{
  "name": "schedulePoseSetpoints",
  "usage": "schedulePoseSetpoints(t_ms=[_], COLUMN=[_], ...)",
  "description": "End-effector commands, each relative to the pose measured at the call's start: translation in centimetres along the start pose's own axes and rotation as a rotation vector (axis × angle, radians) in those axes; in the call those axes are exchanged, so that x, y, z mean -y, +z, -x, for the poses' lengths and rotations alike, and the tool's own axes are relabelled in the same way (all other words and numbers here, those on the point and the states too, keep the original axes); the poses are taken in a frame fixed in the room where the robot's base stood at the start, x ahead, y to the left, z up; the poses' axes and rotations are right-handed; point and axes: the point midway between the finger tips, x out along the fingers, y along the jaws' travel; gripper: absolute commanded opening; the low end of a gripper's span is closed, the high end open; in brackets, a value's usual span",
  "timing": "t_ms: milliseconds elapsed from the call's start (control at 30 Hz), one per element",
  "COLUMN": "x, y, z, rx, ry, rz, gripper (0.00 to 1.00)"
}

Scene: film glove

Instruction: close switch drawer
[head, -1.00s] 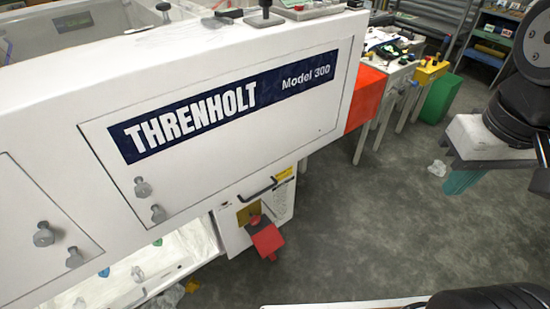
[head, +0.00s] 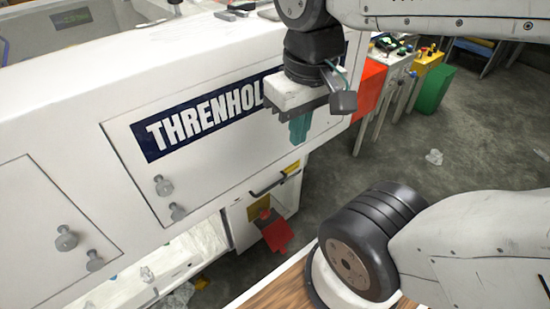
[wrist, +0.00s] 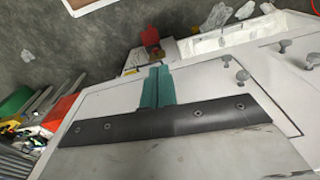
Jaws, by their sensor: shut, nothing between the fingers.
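The switch drawer (head: 240,226) is a white box low on the white machine, under the right end of the large panel. It has a black bar handle (head: 272,183), a yellow plate (head: 260,207) and a hanging red flap (head: 276,235). How far it stands out is hard to tell. My gripper (head: 299,140) is shut and empty, with teal fingers pointing down. In the head view it appears above the drawer, in front of the lettered panel, apart from the handle. The wrist view shows the shut fingers (wrist: 155,72), with the red flap (wrist: 149,37) beyond their tips.
The white machine (head: 80,130) fills the left, with knobs on its panels. A wood-topped surface (head: 275,294) lies at the bottom, near my arm. An orange-red box (head: 369,88) and benches stand behind at the right. Grey floor (head: 400,150) is open right of the drawer.

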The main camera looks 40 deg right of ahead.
Motion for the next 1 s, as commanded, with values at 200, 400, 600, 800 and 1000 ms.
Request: schedulePoseSetpoints(t_ms=[200, 400, 600, 800, 1000], x=[-2.8, -4.8, -6.5, -8.4, -11.1], y=[-1.5, -3.3, -5.1, -7.1, -9.1], z=[-3.7, -7.7, -12.0, -16.8, -22.2], rx=[0.206, 0.412, 0.589, 0.727, 0.816], ry=[-0.04, -0.177, -0.376, -0.622, -0.903], rz=[-0.189, -0.405, -0.64, -0.891, -1.159], gripper=[0.0, 0.0, 0.0, 0.0, 0.0])
